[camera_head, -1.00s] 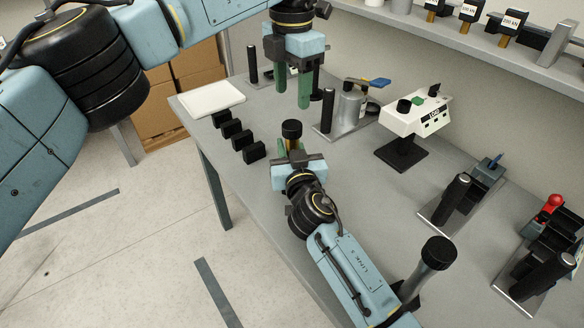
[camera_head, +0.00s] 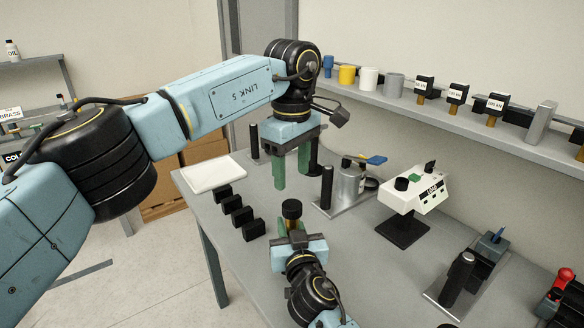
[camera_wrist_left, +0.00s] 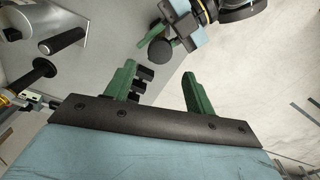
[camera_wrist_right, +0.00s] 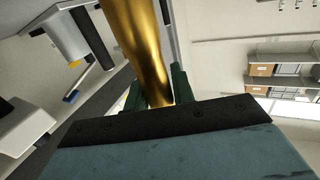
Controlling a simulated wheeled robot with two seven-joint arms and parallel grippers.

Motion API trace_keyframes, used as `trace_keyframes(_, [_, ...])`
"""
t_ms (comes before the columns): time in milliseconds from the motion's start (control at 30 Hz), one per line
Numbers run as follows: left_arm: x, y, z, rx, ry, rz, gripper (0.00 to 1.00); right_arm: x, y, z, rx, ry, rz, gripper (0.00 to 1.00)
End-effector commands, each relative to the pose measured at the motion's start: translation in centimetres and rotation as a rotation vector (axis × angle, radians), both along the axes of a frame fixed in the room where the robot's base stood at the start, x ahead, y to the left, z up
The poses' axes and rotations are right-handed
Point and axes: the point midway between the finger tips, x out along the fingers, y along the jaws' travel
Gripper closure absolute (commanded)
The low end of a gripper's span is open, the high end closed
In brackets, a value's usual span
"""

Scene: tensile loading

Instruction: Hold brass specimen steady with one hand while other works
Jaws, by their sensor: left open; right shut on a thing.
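My right gripper (camera_head: 294,230) is shut on the brass specimen, whose gold shaft (camera_wrist_right: 145,45) rises from between the green fingers in the right wrist view. In the head view a dark round cap (camera_head: 291,208) stands above that gripper; most of the shaft is hidden there. My left gripper (camera_head: 291,172) is open, green fingers pointing down, behind and above the dark cap. In the left wrist view its fingers (camera_wrist_left: 158,82) are spread with nothing between them. The dark cap (camera_wrist_left: 160,51) and right gripper show beyond them, apart from the left fingers.
A white LOAD box (camera_head: 412,192) on a black stand and a grey fixture with a blue lever (camera_head: 350,185) stand right of the grippers. Several black blocks (camera_head: 235,204) and a white plate (camera_head: 213,172) lie left. A wall shelf (camera_head: 450,118) holds cylinders and labelled pieces.

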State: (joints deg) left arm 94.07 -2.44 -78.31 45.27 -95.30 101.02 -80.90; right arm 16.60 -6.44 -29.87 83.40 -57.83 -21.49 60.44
Motion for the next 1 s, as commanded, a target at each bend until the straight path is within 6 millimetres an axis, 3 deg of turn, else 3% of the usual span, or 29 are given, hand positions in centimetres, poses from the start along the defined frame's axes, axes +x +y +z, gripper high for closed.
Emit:
trace_keyframes(300, [0.0,0.0,0.0,-0.001,0.002,-0.589,0.45,0.0,0.0,-0.1,0.003,0.003,0.000,1.00])
trace_keyframes(500, [0.0,0.0,0.0,0.000,0.002,-0.886,0.45,0.0,0.0,-0.1,0.003,0.003,0.000,1.00])
trace_keyframes(767, [0.0,0.0,-0.3,0.000,0.003,-1.051,0.45,-0.1,0.0,-0.1,0.002,0.004,0.001,1.00])
trace_keyframes(1000, [0.0,0.1,-3.3,-0.001,0.005,-1.058,0.45,-0.1,0.1,-0.1,0.003,0.004,0.001,1.00])
